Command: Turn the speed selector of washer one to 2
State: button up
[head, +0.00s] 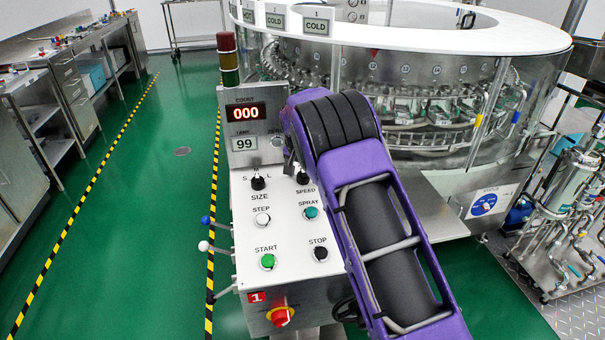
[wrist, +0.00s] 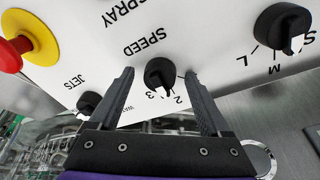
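Washer one's control panel (head: 245,235) bears a red "1" label (head: 256,297). Its black speed selector (head: 303,178) is partly covered by my purple arm in the head view. In the wrist view the speed selector (wrist: 158,72) sits above the upside-down 2 and 3 marks. Its pale pointer faces down toward these marks; I cannot tell exactly which it meets. My gripper (wrist: 159,74) is open, with one finger on each side of the selector and visible gaps between. In the head view the fingers are mostly hidden by the arm.
The size selector (wrist: 283,27) and a black jets knob (wrist: 88,103) flank the speed selector. The panel also has start (head: 267,261) and stop (head: 320,253) buttons and a red emergency knob (head: 281,316). The rotary washer (head: 435,70) stands behind.

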jog(key=p+v, duration=0.1)
jog(key=v, duration=1.6)
jog(key=shift+r, duration=0.15)
jog(key=shift+s, duration=0.1)
